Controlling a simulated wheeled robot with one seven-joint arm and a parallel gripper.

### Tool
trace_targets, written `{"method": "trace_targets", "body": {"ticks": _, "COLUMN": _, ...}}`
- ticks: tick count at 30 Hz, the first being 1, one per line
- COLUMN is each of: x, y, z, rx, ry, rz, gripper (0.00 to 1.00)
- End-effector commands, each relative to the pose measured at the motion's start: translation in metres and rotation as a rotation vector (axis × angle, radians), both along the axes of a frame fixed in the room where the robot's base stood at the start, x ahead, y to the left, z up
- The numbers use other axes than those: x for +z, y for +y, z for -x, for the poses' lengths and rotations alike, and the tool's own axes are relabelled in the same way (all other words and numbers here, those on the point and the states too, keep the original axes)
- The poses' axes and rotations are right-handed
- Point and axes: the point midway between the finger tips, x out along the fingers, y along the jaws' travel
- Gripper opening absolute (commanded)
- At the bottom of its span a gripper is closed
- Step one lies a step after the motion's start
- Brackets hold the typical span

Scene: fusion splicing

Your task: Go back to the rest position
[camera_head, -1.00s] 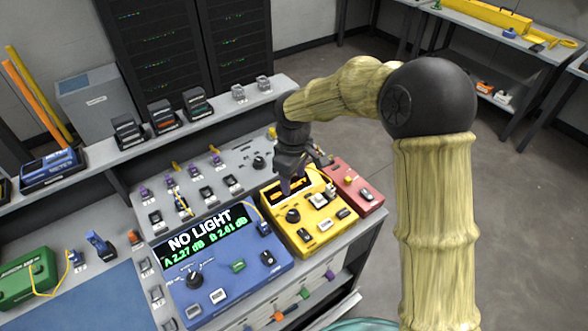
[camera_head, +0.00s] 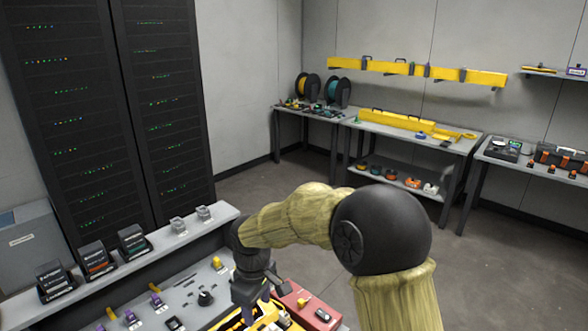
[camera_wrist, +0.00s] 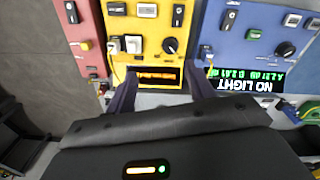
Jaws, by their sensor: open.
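My gripper (camera_wrist: 158,92) is open and empty in the wrist view, its two dark fingers apart in front of the yellow device (camera_wrist: 150,54). That device has a lit orange display, a black knob and several switches. In the head view my gripper (camera_head: 258,296) hangs at the bottom over the yellow device (camera_head: 280,322), which is mostly cut off by the frame edge. My arm bends over from the right.
A red device (camera_head: 308,308) adjoins the yellow one. The blue device (camera_wrist: 255,45) reads NO LIGHT in the wrist view. A shelf (camera_head: 150,262) with black boxes runs behind. Dark racks (camera_head: 100,100) stand at the left. Open floor (camera_head: 270,187) lies beyond.

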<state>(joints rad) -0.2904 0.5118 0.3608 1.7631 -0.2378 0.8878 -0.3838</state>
Motion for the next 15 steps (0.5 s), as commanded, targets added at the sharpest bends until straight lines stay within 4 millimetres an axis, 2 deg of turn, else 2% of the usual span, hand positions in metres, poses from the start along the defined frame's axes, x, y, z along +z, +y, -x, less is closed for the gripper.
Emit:
{"method": "trace_targets", "body": {"ticks": 1, "x": 0.003, "y": -0.022, "z": 0.003, "rx": -0.068, "ry": -0.012, "rz": 0.001, "gripper": 0.54}}
{"method": "trace_targets", "body": {"ticks": 8, "x": 0.007, "y": -0.127, "z": 0.034, "rx": -0.469, "ry": -0.075, "rz": -0.035, "gripper": 0.54}}
{"method": "trace_targets", "body": {"ticks": 12, "x": 0.007, "y": -0.186, "z": 0.066, "rx": -0.736, "ry": -0.12, "rz": -0.07, "gripper": 0.54}}
{"method": "trace_targets", "body": {"ticks": 15, "x": 0.006, "y": -0.221, "z": 0.093, "rx": -0.922, "ry": -0.152, "rz": -0.101, "gripper": 0.54}}
